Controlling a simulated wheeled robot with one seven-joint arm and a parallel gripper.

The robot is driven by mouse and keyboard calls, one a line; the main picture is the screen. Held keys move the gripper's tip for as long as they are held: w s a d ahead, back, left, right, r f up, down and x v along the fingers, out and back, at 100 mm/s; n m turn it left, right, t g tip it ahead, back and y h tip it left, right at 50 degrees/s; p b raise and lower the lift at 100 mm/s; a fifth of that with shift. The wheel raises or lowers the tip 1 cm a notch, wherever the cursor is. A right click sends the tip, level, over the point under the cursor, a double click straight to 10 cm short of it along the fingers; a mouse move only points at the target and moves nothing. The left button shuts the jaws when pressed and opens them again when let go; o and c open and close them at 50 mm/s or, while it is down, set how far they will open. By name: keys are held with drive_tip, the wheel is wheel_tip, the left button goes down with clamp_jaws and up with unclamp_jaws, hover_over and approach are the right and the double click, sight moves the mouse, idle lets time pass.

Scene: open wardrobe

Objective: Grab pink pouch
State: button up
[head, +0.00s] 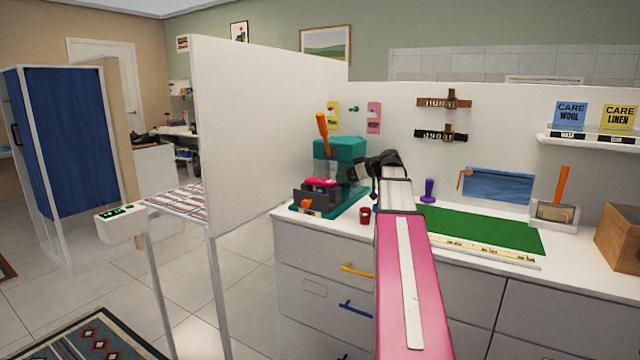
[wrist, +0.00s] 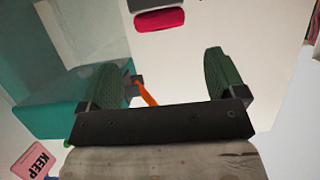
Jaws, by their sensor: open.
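A small bright pink item, which looks like the pink pouch (head: 321,184), sits low at the front of a teal machine (head: 340,150) on the counter. It also shows in the wrist view as a pink pouch (wrist: 159,20) at the top, beyond and apart from my fingertips, beside a dark grey part. My gripper (head: 357,172) is at the right side of the machine, partly hidden by my own wrist. In the wrist view my gripper (wrist: 160,68) has its two green fingers wide apart, with nothing between them.
An orange lever (head: 323,133) rises from the machine. A red cup (head: 365,214) stands in front of it, and a purple stamp-like object (head: 429,190) and green mat (head: 480,228) are to the right. A white partition (head: 265,120) stands at the left. Tags hang on the back wall.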

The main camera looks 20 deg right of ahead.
sight(328, 181)
drive_tip(key=x, duration=0.8)
drive_tip(key=shift+w+a+f, duration=0.1)
drive_tip(key=shift+a+f, duration=0.15)
drive_tip(key=shift+f, duration=0.1)
drive_tip(key=c, duration=1)
